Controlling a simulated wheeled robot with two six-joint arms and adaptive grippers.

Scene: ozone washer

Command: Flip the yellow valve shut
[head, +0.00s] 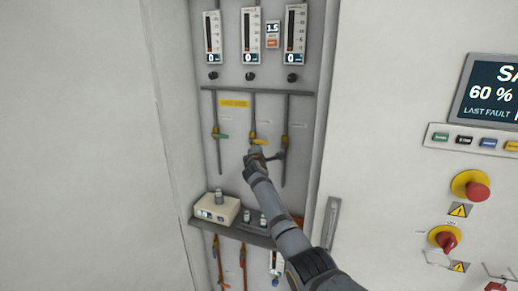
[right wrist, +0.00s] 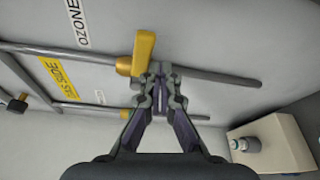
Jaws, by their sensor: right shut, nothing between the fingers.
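The yellow valve (head: 259,142) is on the middle of three thin vertical pipes in the cabinet. Its yellow handle (right wrist: 144,50) lies crosswise to its pipe, with a brass body at its base. My right gripper (head: 255,152) is just below the valve in the head view and hides part of the pipe. In the right wrist view its fingertips (right wrist: 161,70) are together and empty, close beside the base of the handle. I cannot tell whether they touch it. My left gripper is not in view.
A green-handled valve (head: 220,135) is on the left pipe. Gauges (head: 251,35) hang above. A shelf (head: 235,231) below holds a beige box (head: 214,210) and small bottles. A control panel with a red button (head: 477,191) is at the right.

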